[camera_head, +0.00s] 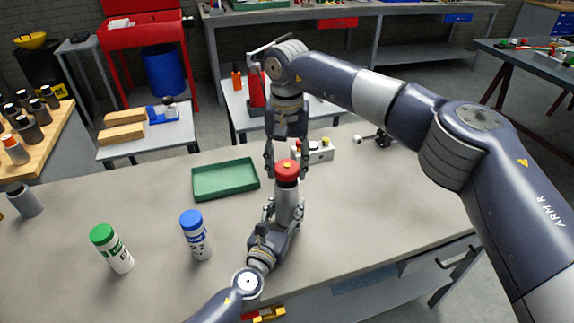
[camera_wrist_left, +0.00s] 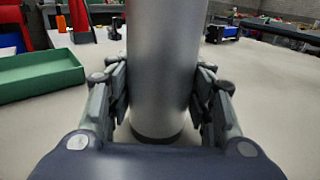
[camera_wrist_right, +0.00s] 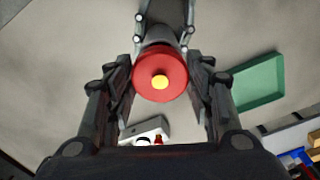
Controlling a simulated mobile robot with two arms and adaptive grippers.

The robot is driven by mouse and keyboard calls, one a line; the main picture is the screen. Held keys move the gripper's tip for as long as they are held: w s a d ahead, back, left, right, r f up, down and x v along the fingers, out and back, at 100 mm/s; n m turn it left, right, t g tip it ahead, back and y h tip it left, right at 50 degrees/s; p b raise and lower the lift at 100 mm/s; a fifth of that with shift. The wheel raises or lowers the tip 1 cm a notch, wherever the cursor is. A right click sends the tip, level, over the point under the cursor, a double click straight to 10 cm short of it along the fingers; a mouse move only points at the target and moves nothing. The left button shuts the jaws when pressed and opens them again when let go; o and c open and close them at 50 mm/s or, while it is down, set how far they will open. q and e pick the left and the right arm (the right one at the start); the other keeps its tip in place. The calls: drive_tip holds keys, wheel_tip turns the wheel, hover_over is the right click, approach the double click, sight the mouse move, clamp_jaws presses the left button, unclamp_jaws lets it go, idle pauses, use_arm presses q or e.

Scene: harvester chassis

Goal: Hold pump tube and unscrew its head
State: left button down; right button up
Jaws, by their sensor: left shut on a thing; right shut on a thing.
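The pump tube is a grey cylinder (camera_head: 288,207) standing upright on the workbench, and it fills the middle of the left wrist view (camera_wrist_left: 165,70). Its red head (camera_head: 287,172) has a small yellow centre, seen from above in the right wrist view (camera_wrist_right: 160,76). My left gripper (camera_head: 286,210) is shut on the tube's body from the front, one finger on each side. My right gripper (camera_head: 286,166) comes down from above and behind, shut on the red head with a finger at each side. The thread under the head is hidden.
A green tray (camera_head: 226,180) lies left of the tube. A blue-capped bottle (camera_head: 196,236) and a green-capped bottle (camera_head: 112,249) stand further left. A pale box with buttons (camera_head: 318,151) sits just behind the tube. The bench to the right is mostly clear.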

sight(287, 164)
drive_tip(key=shift+r, duration=2)
use_arm(q)
drive_tip(key=c, duration=0.7)
unclamp_jaws()
